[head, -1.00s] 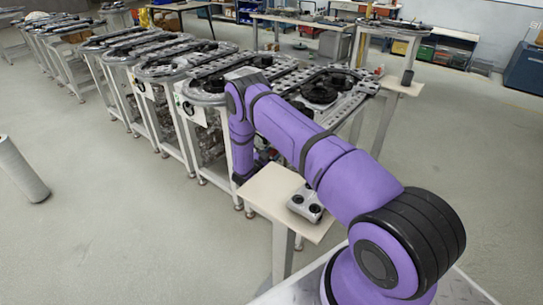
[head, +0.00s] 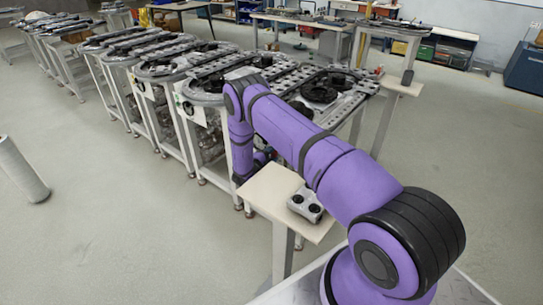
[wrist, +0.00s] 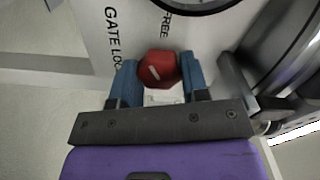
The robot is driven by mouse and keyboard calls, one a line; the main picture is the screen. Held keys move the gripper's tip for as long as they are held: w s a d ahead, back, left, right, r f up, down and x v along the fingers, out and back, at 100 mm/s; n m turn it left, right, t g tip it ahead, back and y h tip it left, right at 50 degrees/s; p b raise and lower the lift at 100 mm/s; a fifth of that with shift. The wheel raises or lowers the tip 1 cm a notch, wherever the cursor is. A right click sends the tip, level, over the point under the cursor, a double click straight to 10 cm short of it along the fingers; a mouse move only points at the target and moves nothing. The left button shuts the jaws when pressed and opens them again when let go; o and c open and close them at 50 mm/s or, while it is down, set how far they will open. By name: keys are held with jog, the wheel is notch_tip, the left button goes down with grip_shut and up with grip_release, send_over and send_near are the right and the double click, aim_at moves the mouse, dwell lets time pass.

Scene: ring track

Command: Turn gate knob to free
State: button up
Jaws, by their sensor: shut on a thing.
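A red gate knob (wrist: 157,68) with a short white mark shows in the wrist view, on a white panel (wrist: 95,45). The panel carries the printed words "GATE LOC...", cut off by my gripper, and "FREE" above the knob. The knob's white mark is tilted, its upper end leaning left in the picture. My gripper (wrist: 159,70) has its two blue fingers shut on the knob, one on each side. In the head view my purple arm reaches to the near end of the row of ring-track stands, and the knob and fingers cannot be made out.
A dark ring (wrist: 190,4) sits above the knob, and a curved grey part (wrist: 285,50) is close on the right. A small side table (head: 268,190) holds a grey two-button box (head: 306,204). Ring-track stands (head: 165,70) run back left.

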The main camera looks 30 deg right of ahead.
jog(key=m, duration=0.5)
jog(key=shift+f+m, duration=0.1)
jog(key=shift+m, duration=0.3)
jog(key=shift+s+m, duration=0.1)
jog(key=shift+m, duration=0.2)
jog(key=o, duration=0.9)
jog(key=v, duration=1.1)
